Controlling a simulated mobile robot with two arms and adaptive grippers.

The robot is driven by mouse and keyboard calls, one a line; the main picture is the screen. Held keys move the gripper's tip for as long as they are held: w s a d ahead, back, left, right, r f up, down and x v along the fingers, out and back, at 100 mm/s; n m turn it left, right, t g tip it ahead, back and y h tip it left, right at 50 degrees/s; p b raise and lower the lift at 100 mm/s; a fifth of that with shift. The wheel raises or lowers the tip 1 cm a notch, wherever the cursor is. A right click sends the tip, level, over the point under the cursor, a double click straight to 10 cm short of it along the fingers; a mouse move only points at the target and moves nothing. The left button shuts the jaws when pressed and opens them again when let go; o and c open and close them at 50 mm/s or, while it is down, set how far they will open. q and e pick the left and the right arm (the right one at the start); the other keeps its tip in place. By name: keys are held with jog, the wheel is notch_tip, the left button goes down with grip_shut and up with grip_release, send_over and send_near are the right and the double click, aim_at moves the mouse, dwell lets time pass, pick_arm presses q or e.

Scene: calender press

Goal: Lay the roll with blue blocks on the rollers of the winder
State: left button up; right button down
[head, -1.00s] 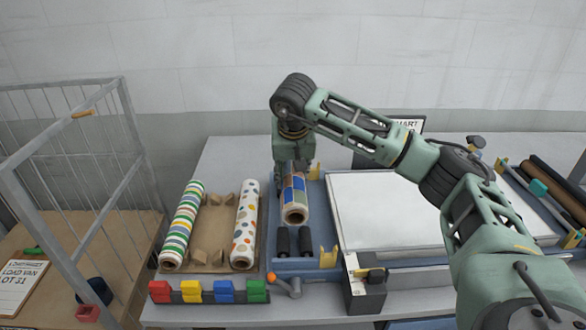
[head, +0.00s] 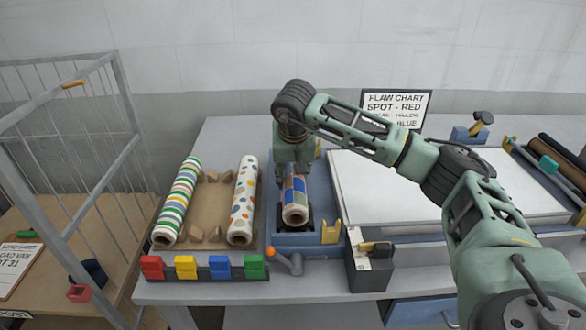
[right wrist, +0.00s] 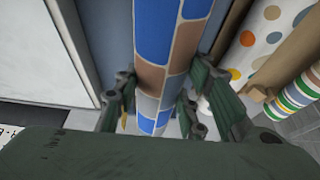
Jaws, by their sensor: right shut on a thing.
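The roll with blue blocks (head: 295,198) is in my right gripper (head: 293,170), at the blue winder (head: 308,240) left of the white sheet. In the right wrist view the blue-and-brown block pattern of the roll (right wrist: 168,60) runs between the fingers of the right gripper (right wrist: 165,105), shut around it. The roll's near end hangs over the spot of the black rollers, which it now mostly covers. I cannot tell whether it touches them. My left gripper is not in view.
A striped roll (head: 178,203) and a dotted roll (head: 243,205) lie on a brown cradle (head: 208,215). Coloured blocks (head: 186,267) line the front edge. A yellow bracket (head: 330,232) stands at the winder's right. A wire cage (head: 75,130) stands at left.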

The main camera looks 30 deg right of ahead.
jog(key=shift+f+b, duration=0.3)
jog(key=shift+f, duration=0.1)
dwell(0.4)
jog(key=c, duration=1)
grip_release()
jog(key=shift+f, duration=0.1)
jog(key=v, duration=1.2)
